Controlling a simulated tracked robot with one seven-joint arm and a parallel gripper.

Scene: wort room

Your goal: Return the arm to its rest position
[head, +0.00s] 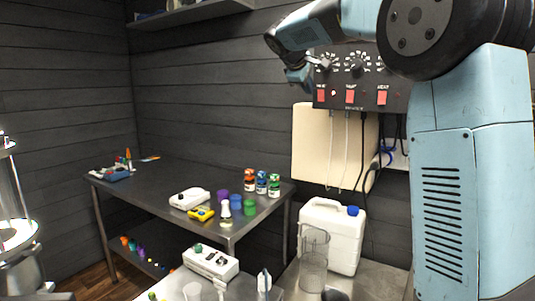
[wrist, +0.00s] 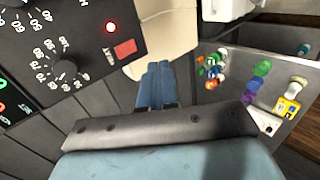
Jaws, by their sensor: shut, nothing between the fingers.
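My light blue arm rises on the right of the head view and reaches across to the left. My gripper (head: 299,84) hangs at its end, beside the left edge of the control panel (head: 320,97). In the wrist view the blue fingers of my gripper (wrist: 156,70) are together with nothing between them. I cannot tell from these views whether the fingers touch the panel.
The panel has dials and red switches (head: 382,97). Below it are a cream board (head: 310,150), cables and a white jerrycan (head: 340,228) with a blue cap. A dark table (head: 150,178) at left holds bottles, jars and meters. A shelf (head: 190,12) is above.

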